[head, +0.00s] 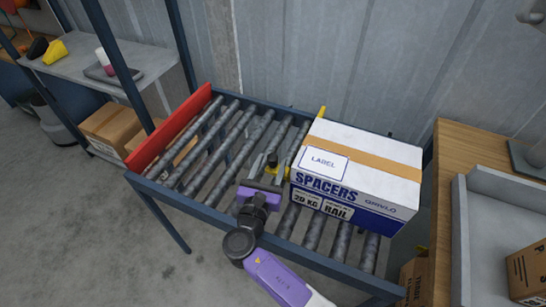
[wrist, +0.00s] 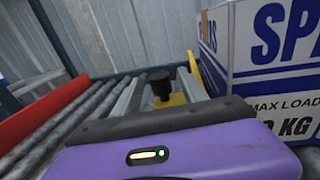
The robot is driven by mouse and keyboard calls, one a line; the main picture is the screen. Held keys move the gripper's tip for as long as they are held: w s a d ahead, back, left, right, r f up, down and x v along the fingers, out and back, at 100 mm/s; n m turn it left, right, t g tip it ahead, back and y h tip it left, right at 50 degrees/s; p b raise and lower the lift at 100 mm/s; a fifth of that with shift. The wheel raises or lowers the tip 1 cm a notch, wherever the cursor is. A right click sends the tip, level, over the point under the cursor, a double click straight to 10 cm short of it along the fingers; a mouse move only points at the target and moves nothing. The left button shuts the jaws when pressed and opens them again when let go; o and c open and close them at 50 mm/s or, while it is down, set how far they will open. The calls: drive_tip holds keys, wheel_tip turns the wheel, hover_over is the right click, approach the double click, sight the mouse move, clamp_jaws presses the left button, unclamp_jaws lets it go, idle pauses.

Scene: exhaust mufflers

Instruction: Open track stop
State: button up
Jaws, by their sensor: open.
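The track stop is a yellow bar (head: 293,153) across the roller track, just left of the white and blue SPACERS box (head: 362,160). Its black knob (head: 271,159) stands upright. In the wrist view the yellow part (wrist: 172,100) and the black knob (wrist: 160,80) lie ahead. My gripper (head: 264,164) is open above the rollers, with its fingers pointing at the knob. In the wrist view my gripper's fingers (wrist: 158,92) show on either side of the knob; I cannot tell whether they touch it. The box hides part of the bar.
The roller track (head: 215,200) has bare rollers left of the stop, ending at a red board (head: 172,132). A grey shelf (head: 100,65) stands at the back left. A wooden bench (head: 447,190) with a grey tray stands at the right. A metal wall closes the back.

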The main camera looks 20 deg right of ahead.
drive_tip(key=shift+x, duration=1.3)
clamp_jaws()
idle(0.5)
